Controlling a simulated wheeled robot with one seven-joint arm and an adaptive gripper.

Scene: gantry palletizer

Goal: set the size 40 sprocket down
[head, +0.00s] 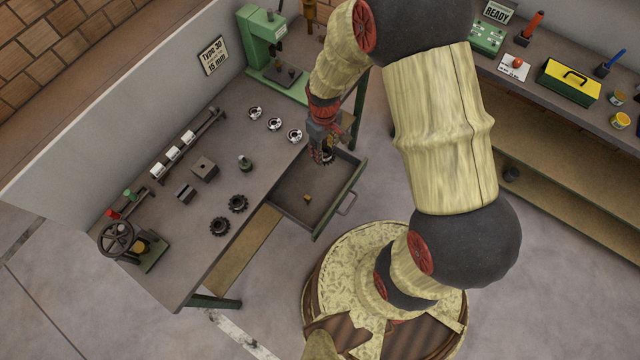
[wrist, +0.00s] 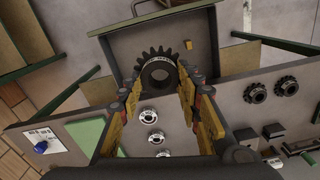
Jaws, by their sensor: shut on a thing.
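My gripper (head: 321,148) is shut on a dark toothed sprocket (wrist: 158,57), seen between its yellow fingers in the wrist view. The pale marking on the sprocket is too small to read, so I cannot tell its size. My gripper and the sprocket are at the back edge of the open drawer (head: 345,205), seen from above in the head view. The gap between sprocket and drawer floor is unclear. Two other dark sprockets, one (head: 238,203) behind the other (head: 219,226), lie flat on the bench (head: 185,255).
A small orange-brown piece (head: 307,198) lies in the drawer. Several pale rings (head: 274,124) lie on the bench beside a green press (head: 262,40). Dark blocks (head: 204,166), a small upright part (head: 245,162) and a handwheel device (head: 118,239) stand farther left.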

